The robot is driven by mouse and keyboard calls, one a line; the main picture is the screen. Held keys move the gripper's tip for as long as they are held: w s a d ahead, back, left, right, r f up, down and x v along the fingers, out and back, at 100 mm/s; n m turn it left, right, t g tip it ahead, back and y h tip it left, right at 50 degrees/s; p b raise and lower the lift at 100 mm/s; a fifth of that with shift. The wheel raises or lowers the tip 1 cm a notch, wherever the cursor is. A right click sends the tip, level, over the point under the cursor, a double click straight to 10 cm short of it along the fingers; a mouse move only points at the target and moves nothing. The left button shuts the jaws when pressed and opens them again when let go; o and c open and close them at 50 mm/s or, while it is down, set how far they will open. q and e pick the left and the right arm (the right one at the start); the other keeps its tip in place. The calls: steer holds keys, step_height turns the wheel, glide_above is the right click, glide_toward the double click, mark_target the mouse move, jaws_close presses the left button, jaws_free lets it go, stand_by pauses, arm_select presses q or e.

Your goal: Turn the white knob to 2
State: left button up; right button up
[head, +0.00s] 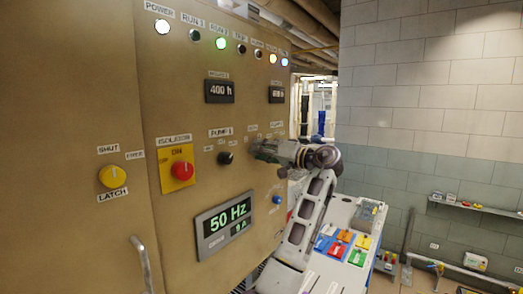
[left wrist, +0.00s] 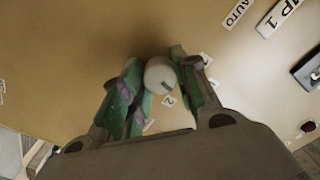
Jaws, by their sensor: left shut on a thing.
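The white knob (left wrist: 159,72) sits on the tan panel in the left wrist view, between my left gripper's green-lined fingers (left wrist: 156,66). The fingers are shut on it from both sides. A dark mark shows on the lower part of the knob's face, on the side towards the label 2 (left wrist: 168,101). I cannot tell whether the mark lines up exactly with it. In the head view my left gripper (head: 264,150) reaches the panel right of the black PUMP 1 knob (head: 226,158) and hides the white knob. My right gripper is not in view.
The panel also carries a red isolator knob (head: 183,170), a yellow latch knob (head: 112,176), a 50 Hz display (head: 225,225) and a blue button (head: 276,200). A metal handle (head: 143,264) juts out lower left. A bench (head: 345,215) with coloured pieces stands right of the panel.

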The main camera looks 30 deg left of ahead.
arm_select(q)
steer(key=m+p, duration=0.2)
steer(key=m, duration=0.4)
steer(key=shift+r, duration=0.2)
steer(key=shift+m, duration=0.3)
steer(key=o, duration=1)
steer(key=shift+w+f, duration=0.1)
steer(key=shift+f, duration=0.05)
steer(key=shift+o, duration=0.2)
steer(key=shift+d, duration=0.1)
steer(key=s+d, duration=0.1)
steer(key=d, duration=1)
steer(key=shift+d+f, duration=0.15)
steer(key=shift+d, duration=0.25)
